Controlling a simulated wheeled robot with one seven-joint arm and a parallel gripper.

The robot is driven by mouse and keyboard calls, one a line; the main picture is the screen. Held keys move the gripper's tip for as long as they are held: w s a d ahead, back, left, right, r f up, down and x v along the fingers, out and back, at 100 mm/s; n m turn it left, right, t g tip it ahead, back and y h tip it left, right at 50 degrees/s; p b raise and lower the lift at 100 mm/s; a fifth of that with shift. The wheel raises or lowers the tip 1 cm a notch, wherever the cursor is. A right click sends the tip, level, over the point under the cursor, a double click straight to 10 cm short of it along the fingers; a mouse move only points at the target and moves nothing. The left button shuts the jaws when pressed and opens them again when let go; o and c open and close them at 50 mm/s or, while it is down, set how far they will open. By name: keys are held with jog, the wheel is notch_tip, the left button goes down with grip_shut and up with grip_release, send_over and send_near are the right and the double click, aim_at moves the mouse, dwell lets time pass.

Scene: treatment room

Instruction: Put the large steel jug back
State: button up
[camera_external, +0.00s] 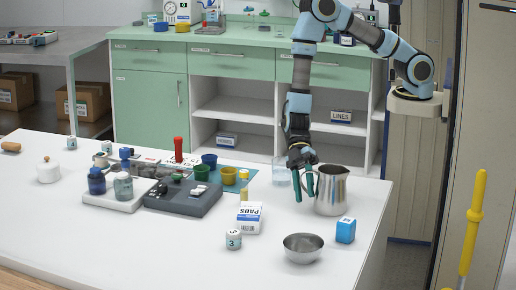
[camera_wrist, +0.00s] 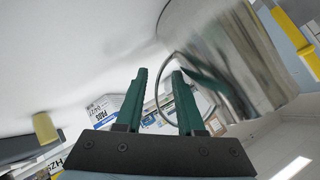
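The large steel jug (camera_external: 331,192) stands upright on the white table near its right end, with its handle on the left side. In the wrist view the jug (camera_wrist: 235,50) fills the upper right, and its thin loop handle (camera_wrist: 158,88) reaches in between my fingers. My gripper (camera_external: 304,194) points down at the handle side of the jug, its green fingers apart. In the wrist view my gripper (camera_wrist: 159,72) is open, with the handle's outer curve appearing between the fingers. I cannot tell whether either finger touches it.
Close by are a clear glass (camera_external: 281,172), a pads box (camera_external: 249,217), a steel bowl (camera_external: 303,248), a blue box (camera_external: 345,230) and a white numbered jar (camera_external: 233,239). A grey tray (camera_external: 185,205) stands left. The front left of the table (camera_external: 120,250) is clear.

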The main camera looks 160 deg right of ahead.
jog(key=b+v, duration=0.1)
jog(key=v, duration=1)
jog(key=w+a+r+n+g+h, duration=0.1)
jog(key=w+a+r+g+h, duration=0.1)
jog(key=a+r+g+h, duration=0.45)
jog(key=s+a+r+n+g+y, duration=0.1)
jog(key=s+a+y, duration=0.1)
jog(key=s+a, duration=1.1)
jog(key=a, duration=0.5)
jog(key=shift+s+r+n+g, duration=0.3)
jog(key=shift+r+g, duration=0.05)
